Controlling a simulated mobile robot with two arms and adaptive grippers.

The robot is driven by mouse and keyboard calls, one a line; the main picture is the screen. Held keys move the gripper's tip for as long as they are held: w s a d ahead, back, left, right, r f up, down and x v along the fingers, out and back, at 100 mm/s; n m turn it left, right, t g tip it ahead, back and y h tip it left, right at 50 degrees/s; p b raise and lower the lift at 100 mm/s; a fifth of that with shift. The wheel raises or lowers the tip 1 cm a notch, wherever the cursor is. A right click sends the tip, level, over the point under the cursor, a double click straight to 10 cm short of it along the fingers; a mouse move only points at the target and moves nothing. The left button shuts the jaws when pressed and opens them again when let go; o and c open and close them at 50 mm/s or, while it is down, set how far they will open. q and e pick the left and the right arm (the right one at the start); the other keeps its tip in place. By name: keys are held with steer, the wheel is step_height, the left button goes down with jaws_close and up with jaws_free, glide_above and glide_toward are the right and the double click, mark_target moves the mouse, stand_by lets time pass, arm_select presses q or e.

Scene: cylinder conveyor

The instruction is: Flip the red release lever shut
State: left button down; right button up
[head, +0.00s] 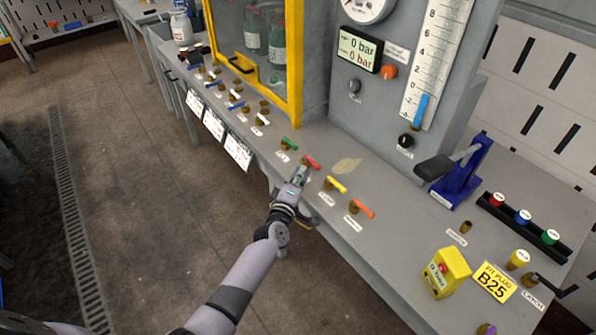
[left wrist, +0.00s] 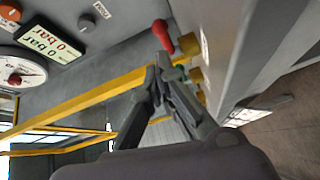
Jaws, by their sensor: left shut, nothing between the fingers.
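The red release lever (head: 312,162) is a small red handle on a brass valve on the grey console, between a green lever and a yellow lever. In the left wrist view the red lever (left wrist: 163,33) shows just beyond the fingertips, with its brass body beside it. My left gripper (head: 300,174) is shut and empty, right at the red lever on its near side. The gripper's fingers (left wrist: 159,68) point toward the lever; I cannot tell whether they touch it. My right gripper is not in view.
A green lever (head: 289,144) stands to the left of the red one. A yellow lever (head: 337,184) and an orange lever (head: 363,207) stand to the right. A yellow-framed cabinet (head: 296,70) rises behind. A blue lever stand (head: 468,175) is farther right.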

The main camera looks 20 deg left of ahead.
arm_select(q)
steer(key=s+d+m+g+h+p, duration=0.2)
steer(key=s+d+m, duration=0.2)
steer(key=s, duration=0.3)
steer(key=s+d+m+g+h+p, duration=0.1)
steer(key=s+d+m+h+p, duration=0.2)
steer(key=s, duration=0.4)
steer(key=s+a+r+m+g+y+b, duration=0.1)
steer(key=s+a+m+g+y, duration=0.35)
steer(key=s, duration=0.95)
steer(key=s+a+m+g+y, duration=0.1)
steer(key=s+a+m+g, duration=0.55)
steer(key=s, duration=0.75)
step_height(320, 180, down, 24)
steer(key=g, duration=0.1)
steer(key=s+a+f, duration=0.1)
steer(key=s+f, duration=0.7)
steer(key=f, duration=0.1)
steer(key=s+a+f+g, duration=0.1)
steer(key=s+a+f, duration=0.1)
steer(key=s+f, duration=0.7)
steer(key=shift+s+a, duration=0.25)
steer(key=shift+s, duration=0.05)
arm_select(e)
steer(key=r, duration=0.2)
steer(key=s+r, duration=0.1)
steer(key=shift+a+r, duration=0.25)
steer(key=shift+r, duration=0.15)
